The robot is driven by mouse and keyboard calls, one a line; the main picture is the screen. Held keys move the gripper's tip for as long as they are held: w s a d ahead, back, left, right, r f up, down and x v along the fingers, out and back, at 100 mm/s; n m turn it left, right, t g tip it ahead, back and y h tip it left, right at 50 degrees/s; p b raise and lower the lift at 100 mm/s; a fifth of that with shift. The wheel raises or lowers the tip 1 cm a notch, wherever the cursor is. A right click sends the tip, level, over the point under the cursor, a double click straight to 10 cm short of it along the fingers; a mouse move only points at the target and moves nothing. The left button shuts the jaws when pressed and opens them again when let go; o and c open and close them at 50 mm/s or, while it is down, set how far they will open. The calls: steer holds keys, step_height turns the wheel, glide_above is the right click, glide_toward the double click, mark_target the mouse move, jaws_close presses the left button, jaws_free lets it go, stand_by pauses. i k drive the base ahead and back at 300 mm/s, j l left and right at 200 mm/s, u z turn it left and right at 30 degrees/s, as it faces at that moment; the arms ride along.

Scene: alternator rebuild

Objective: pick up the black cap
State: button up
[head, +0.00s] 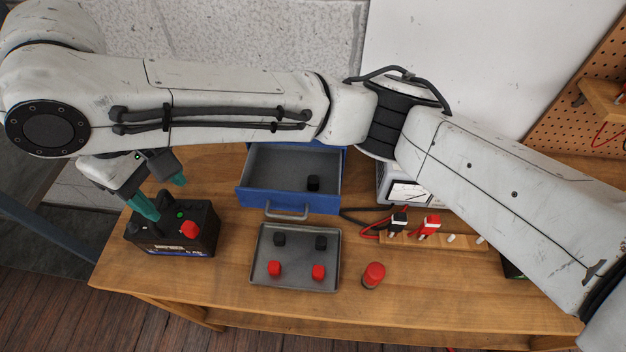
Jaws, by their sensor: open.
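The grey tray (295,287) also holds two red caps. A red cylinder (373,275) stands right of it. The blue drawer (290,202) juts out behind. A wooden rack (465,242) with black and red clamps, and a meter (408,192), are at the right.

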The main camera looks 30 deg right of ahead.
mark_target(312, 181)
steer(key=k, duration=1)
